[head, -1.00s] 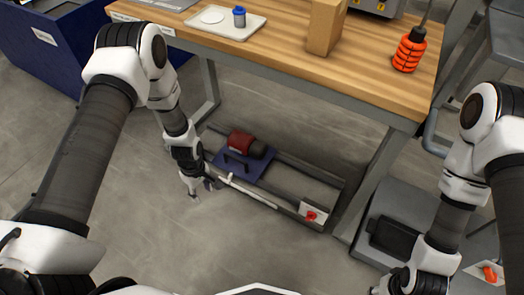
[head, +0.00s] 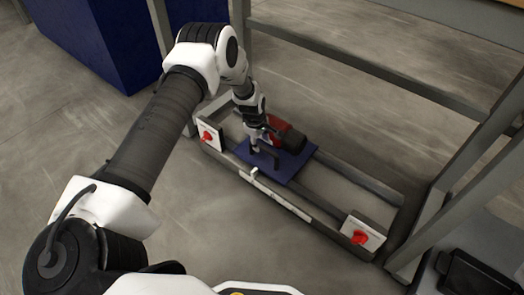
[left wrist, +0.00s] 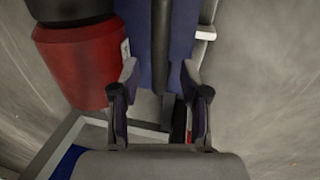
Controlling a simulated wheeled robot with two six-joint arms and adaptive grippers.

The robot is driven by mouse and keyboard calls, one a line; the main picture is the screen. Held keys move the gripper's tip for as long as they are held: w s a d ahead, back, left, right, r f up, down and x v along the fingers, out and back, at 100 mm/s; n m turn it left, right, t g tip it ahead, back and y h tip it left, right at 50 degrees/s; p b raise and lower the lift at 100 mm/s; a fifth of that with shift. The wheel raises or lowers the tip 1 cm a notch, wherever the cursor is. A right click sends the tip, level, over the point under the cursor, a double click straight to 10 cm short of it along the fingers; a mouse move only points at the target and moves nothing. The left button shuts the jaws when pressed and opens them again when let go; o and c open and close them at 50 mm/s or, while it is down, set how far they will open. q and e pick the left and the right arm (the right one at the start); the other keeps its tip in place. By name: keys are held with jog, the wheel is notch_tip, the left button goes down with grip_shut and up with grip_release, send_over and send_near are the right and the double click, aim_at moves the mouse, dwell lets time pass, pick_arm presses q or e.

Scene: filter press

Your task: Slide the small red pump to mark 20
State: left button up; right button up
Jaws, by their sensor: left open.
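The small red pump (head: 277,126) with a dark motor end sits on a blue plate (head: 296,167) that straddles two grey rails. It also shows at upper left in the left wrist view (left wrist: 82,62). A dark handle bar (left wrist: 161,45) stands on the plate. My left gripper (head: 262,154) is over the plate, beside the pump. Its fingers (left wrist: 160,85) are open, with the bar between them and gaps on both sides. A white pointer (head: 254,171) is at the plate's front edge, by a pale scale strip (head: 280,197). The strip's marks are too small to read.
Red knobs on white plates stand at the left (head: 207,136) and right (head: 360,237) ends of the front rail (head: 325,211). The rails right of the plate are clear. Grey bench legs (head: 465,170) and a dark blue cabinet (head: 90,40) stand around.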

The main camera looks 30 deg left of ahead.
pick_arm(q)
jog(key=shift+w+f+b, duration=0.25)
jog(key=shift+f+b, duration=0.15)
jog(key=shift+f, duration=0.8)
jog(key=shift+r, duration=0.1)
pick_arm(e)
jog(key=shift+w+f, duration=0.1)
jog(key=shift+f, duration=0.65)
pick_arm(q)
jog(key=shift+c, duration=0.3)
grip_shut()
jog(key=shift+d, duration=0.15)
pick_arm(e)
jog(key=shift+r, duration=0.15)
